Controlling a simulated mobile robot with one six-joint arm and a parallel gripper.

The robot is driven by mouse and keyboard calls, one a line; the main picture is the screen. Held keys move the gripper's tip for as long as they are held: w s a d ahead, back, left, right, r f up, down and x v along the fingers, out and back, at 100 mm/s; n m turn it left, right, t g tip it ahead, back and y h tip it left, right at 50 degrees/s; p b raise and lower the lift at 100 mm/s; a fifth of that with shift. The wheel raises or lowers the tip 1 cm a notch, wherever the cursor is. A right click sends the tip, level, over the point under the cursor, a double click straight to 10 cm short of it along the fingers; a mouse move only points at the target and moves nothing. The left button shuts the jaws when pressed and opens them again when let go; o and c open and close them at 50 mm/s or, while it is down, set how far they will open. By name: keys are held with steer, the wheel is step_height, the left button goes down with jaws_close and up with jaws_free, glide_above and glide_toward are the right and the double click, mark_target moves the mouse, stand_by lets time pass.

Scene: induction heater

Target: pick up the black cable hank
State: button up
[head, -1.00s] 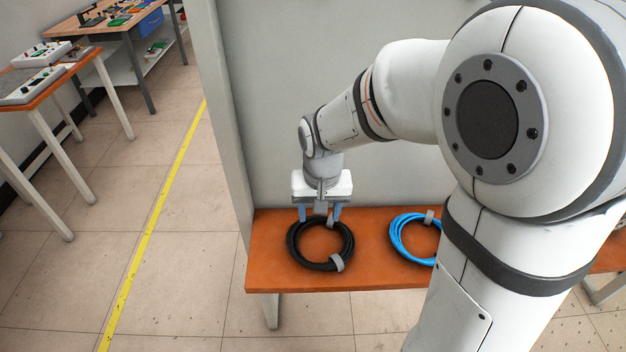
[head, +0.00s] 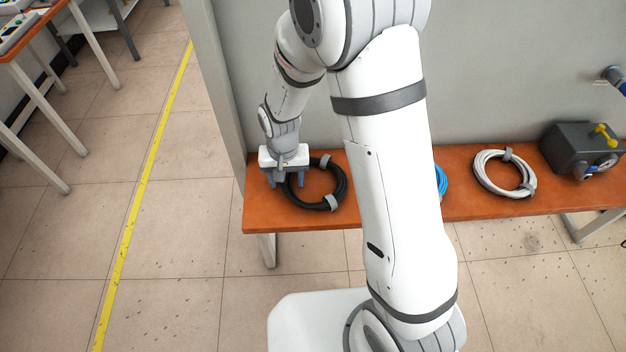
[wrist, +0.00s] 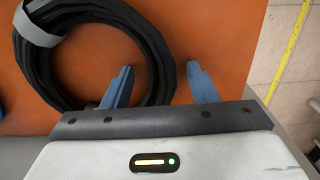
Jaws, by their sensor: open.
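The black cable hank (head: 343,184) lies flat as a ring on the orange bench at its left end, with grey straps around it. My gripper (head: 285,184) is open at the ring's left side, pointing down. In the wrist view, one side of the hank (wrist: 158,60) runs between my gripper's two blue fingers (wrist: 164,78). The left finger is on the ring's inner side, and the right finger is outside it over bare bench. I cannot tell whether either finger touches the cable.
The orange bench (head: 262,219) also holds a blue cable hank (head: 442,182), mostly hidden behind my arm, a white cable hank (head: 478,176) and a dark grey box (head: 562,150) with a yellow part. A grey panel (head: 490,60) stands behind, with an upright edge at left.

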steer(key=shift+f, duration=0.25)
steer(key=shift+c, duration=0.4)
jaws_close()
